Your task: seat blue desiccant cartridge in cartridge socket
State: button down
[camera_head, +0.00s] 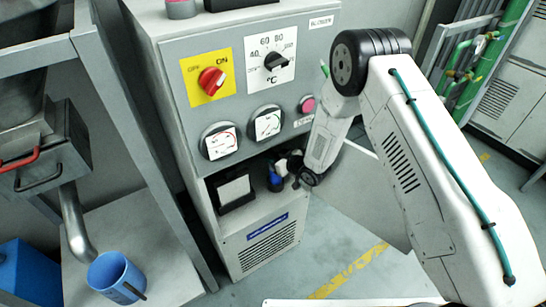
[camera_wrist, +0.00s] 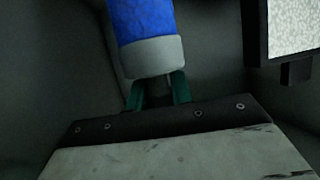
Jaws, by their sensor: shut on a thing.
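The blue desiccant cartridge (camera_head: 275,181) is inside the dark recess low on the front of the grey cabinet. In the wrist view the blue cartridge (camera_wrist: 146,28) has a pale grey end band, close to the green fingertips. My gripper (camera_head: 290,167) reaches into the recess from the right and is shut on the cartridge. Its two green fingers (camera_wrist: 157,92) show at the grey band. The cartridge socket cannot be made out clearly, so I cannot tell whether the cartridge sits in it.
A dark-framed box with a pale panel (camera_head: 234,189) stands left of the cartridge in the recess; its edge also shows at the right of the wrist view (camera_wrist: 291,30). Recess walls are close. A blue cup (camera_head: 112,276) stands on the left bench. Floor in front is clear.

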jog(key=c, duration=1.1)
grip_release()
jog(key=shift+c, duration=0.2)
jog(key=v, duration=0.7)
jog(key=shift+s+d+r, duration=0.2)
jog(key=shift+s+d, duration=0.05)
